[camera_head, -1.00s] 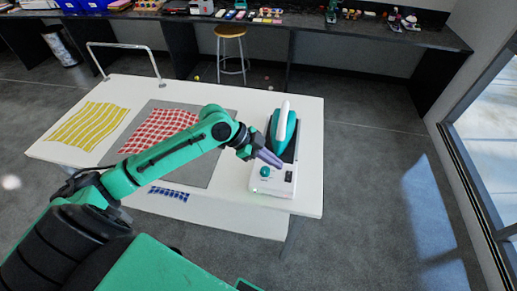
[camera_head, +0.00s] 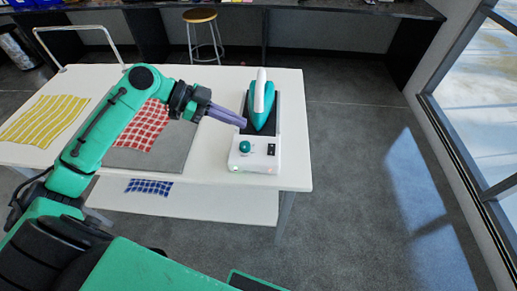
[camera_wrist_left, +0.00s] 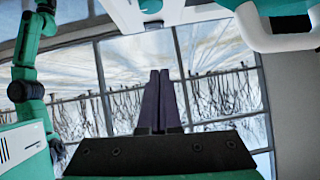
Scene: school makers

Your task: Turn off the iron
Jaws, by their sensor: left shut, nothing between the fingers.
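The iron (camera_head: 270,119), teal with a white handle, rests on the dark plate of a white base station (camera_head: 245,164) at the table's right side. The station's front has a teal knob (camera_head: 245,147) and a dark switch (camera_head: 271,149); I cannot tell the switch's position. The closed fingers also show in the left wrist view (camera_wrist_left: 160,100). My right gripper is out of view.
The white table (camera_head: 215,75) also carries a grey mat (camera_head: 172,158) with a red checked cloth (camera_head: 148,128), and a yellow cloth (camera_head: 45,118). A blue checked cloth (camera_head: 148,187) lies on a lower shelf. A stool (camera_head: 202,30) stands behind. Floor right of the table is clear.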

